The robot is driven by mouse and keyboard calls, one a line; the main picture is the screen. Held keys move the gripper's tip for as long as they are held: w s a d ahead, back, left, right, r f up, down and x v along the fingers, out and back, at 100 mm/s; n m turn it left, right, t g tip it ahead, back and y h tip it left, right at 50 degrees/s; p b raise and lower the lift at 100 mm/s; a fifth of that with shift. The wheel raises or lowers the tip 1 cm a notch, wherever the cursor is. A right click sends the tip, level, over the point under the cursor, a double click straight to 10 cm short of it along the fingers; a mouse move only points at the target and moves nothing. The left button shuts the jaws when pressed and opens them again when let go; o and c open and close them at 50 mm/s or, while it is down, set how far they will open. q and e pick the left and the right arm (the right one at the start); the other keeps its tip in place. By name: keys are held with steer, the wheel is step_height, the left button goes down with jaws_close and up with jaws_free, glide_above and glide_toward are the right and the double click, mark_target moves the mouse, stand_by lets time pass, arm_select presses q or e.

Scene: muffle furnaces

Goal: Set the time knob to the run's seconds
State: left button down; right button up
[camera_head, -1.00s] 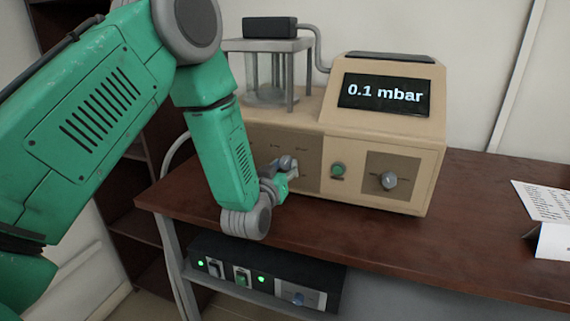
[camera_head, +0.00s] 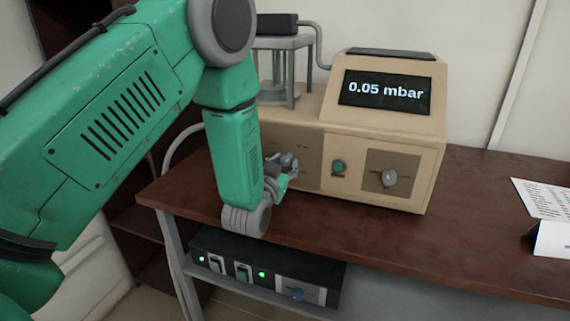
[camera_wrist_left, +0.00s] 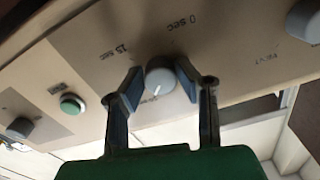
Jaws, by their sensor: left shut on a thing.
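The grey time knob (camera_wrist_left: 160,77) sits on a tan panel with "0 sec" and "15 sec" marks in the left wrist view. Its white pointer line faces a third mark near the bottom of the knob, partly hidden and hard to read. My left gripper (camera_wrist_left: 157,84) is shut on the knob, with one finger on each side. In the head view my left gripper (camera_head: 288,174) is at the left panel of the beige machine (camera_head: 310,110) and covers much of the knob. The machine's display (camera_head: 386,92) reads "0.05 mbar". My right gripper is out of view.
A green button (camera_head: 339,167) and another knob (camera_head: 389,178) are to the right on the machine's front. The left wrist view shows a further knob (camera_wrist_left: 305,20) near "VENT". A black control box (camera_head: 265,268) is under the desk. White papers (camera_head: 552,215) are at right.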

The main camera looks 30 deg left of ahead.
arm_select(q)
steer(key=shift+s+f, duration=0.1)
steer(key=shift+f, duration=0.2)
steer(key=c, duration=1.2)
jaws_free()
steer(key=shift+r, duration=0.1)
steer(key=v, duration=1.1)
steer(key=shift+s, duration=0.3)
